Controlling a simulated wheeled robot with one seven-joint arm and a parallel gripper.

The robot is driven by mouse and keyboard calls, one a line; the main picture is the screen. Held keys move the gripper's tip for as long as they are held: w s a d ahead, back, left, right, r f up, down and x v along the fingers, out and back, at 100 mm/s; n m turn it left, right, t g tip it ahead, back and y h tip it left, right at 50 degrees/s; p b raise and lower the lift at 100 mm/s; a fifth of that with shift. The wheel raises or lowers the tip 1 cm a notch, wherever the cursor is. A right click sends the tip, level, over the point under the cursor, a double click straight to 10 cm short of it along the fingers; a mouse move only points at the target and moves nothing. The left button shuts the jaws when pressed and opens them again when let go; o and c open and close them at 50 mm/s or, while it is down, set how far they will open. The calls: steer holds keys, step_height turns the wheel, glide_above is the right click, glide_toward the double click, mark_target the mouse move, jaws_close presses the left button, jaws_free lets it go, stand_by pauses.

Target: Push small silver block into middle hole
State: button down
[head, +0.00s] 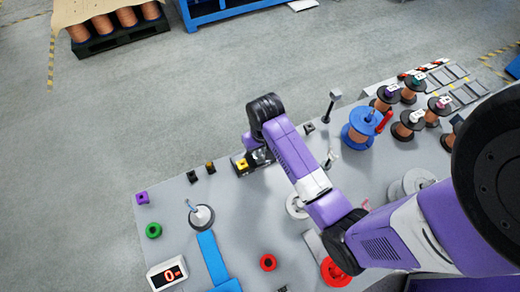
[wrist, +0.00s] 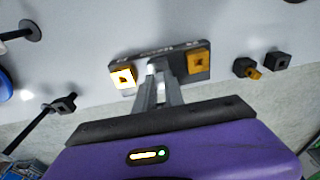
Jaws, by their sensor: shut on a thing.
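A dark plate (wrist: 177,73) lies flat on the grey table in the wrist view. It has a yellow square with a hole (wrist: 123,78) at its left end and another yellow square (wrist: 199,63) at its right end. My gripper (wrist: 155,70) reaches over the plate's middle, between the two squares. Its fingers are close together on a small silver block (wrist: 152,67), mostly hidden by them. The middle hole is hidden, so I cannot tell how deep the block sits. In the head view one yellow square (head: 242,164) shows beside my gripper (head: 258,158).
Two small black blocks stand nearby, one with a yellow-orange part (wrist: 246,68), the other plain (wrist: 278,61). A dark stand (wrist: 65,103) is on the other side.

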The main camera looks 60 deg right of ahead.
steer(key=shift+f, duration=0.15)
stand_by(0.4)
steer(key=shift+f+b, duration=0.4)
steer(key=shift+f, duration=0.35)
steer(key=c, duration=1.3)
jaws_free()
steer(key=shift+c, duration=0.2)
step_height(320, 180, up, 8)
steer(key=shift+s+a+f+b, duration=0.15)
steer(key=shift+s+a+b, duration=0.15)
steer(key=shift+s, duration=0.1)
steer(key=shift+f, duration=0.1)
